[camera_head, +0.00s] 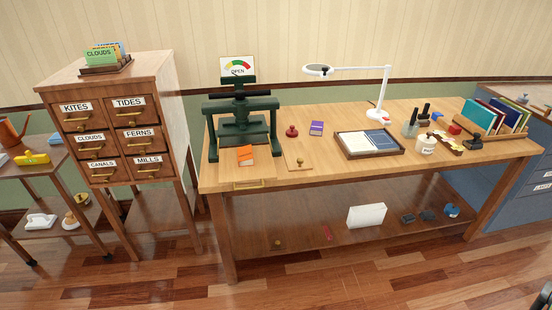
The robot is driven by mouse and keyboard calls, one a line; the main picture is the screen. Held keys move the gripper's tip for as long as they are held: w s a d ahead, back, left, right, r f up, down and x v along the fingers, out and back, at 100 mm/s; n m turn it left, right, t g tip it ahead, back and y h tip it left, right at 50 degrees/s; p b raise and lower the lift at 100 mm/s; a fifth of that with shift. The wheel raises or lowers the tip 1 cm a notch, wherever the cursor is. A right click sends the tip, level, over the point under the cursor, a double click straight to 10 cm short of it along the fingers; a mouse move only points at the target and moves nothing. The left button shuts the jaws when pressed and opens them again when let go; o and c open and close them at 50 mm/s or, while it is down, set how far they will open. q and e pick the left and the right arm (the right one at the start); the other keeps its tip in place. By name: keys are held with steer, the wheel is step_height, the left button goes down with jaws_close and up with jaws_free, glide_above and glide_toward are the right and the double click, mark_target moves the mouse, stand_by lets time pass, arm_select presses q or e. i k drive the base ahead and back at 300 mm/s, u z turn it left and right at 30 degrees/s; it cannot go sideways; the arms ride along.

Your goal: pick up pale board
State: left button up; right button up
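A thin pale wooden board (297,148) lies flat on the workbench top, just right of the green press. A small stamp with a knob handle (300,165) rests on its front part. The board's colour is close to that of the bench top, so its edges are faint. A white upright slab (366,216) stands on the bench's lower shelf; it is also pale and board-like. Neither of my grippers can be made out in the head view.
The workbench (225,178) carries a green press (243,125), an orange book (245,155), a red stamp (292,131), a purple book (316,128), a dark tray (398,150) and a white lamp (376,112). A drawer cabinet (112,95) stands left. The wooden floor in front is clear.

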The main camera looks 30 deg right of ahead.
mark_target(296, 159)
steer(key=u, duration=0.45)
steer(key=i, duration=1.15)
steer(key=u, duration=0.1)
